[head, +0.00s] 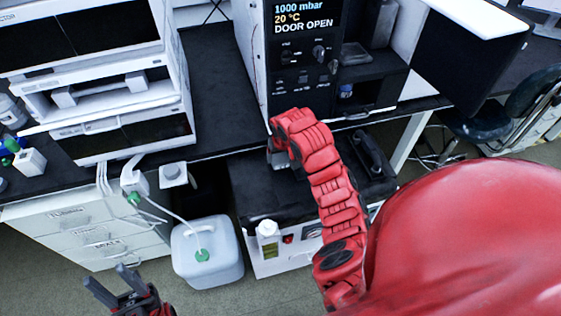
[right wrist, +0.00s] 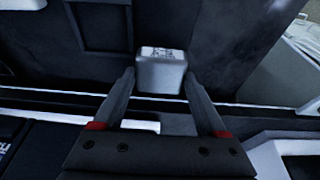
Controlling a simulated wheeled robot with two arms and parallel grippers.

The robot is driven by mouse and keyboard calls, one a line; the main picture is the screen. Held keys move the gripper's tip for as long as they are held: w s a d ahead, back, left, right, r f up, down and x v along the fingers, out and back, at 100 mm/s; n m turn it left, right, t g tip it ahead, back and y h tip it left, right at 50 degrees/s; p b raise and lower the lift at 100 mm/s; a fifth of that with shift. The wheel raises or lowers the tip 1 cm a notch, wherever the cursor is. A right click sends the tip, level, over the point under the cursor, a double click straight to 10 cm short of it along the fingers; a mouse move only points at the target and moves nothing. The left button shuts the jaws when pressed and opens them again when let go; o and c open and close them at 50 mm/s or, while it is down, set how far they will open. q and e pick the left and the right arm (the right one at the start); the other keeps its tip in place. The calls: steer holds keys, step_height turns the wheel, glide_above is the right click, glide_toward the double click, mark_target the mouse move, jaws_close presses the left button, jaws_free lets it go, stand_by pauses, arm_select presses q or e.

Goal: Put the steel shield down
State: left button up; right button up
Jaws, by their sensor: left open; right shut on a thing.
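A small pale grey metal block, which I take for the steel shield (right wrist: 161,72), sits between the fingertips of my right gripper (right wrist: 163,88) in the right wrist view. It has dark markings on its top. In the head view my right gripper (head: 280,155) is mostly hidden behind my red forearm, low in front of the oven and above the black-topped unit. I cannot tell whether the shield touches a surface. My left gripper (head: 118,290) is open and empty at the lower left, above the floor.
The oven (head: 290,85) displays "DOOR OPEN". Stacked instruments (head: 110,80) fill the left bench.

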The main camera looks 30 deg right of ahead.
mark_target(281, 160)
steer(key=shift+f+p, duration=0.35)
steer(key=shift+f, duration=1.25)
steer(key=shift+f, duration=0.15)
steer(key=o, duration=1.5)
steer(key=shift+o, duration=0.2)
